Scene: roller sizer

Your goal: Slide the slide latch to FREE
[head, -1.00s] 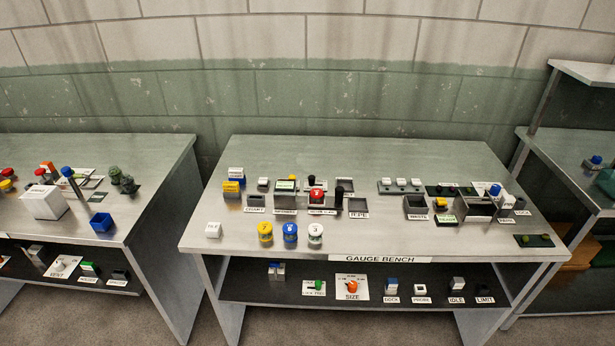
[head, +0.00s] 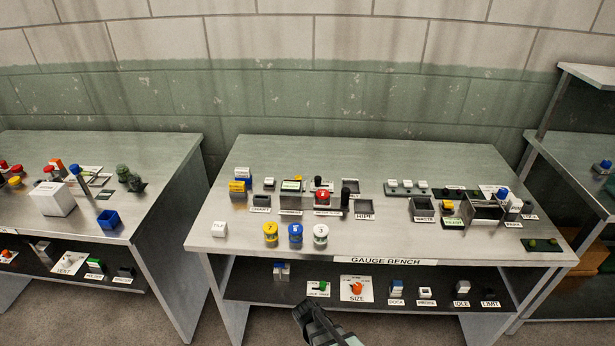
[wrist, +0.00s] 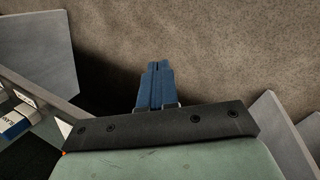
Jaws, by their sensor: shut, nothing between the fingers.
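The slide latch appears to be the green knob on a small white plate (head: 318,289) on the bench's lower shelf, with small lettering along its lower edge. Its exact position along the slot is too small to tell. My gripper (head: 303,310) shows at the bottom middle of the head view, in front of the shelf and just below the latch plate, apart from it. In the wrist view its blue fingers (wrist: 158,66) are pressed together with nothing between them, over brown floor. The latch is not recognisable in the wrist view.
Right of the latch is an orange SIZE knob (head: 357,288) on a white plate. The gauge bench top (head: 225,248) overhangs the shelf. The floor in front is clear.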

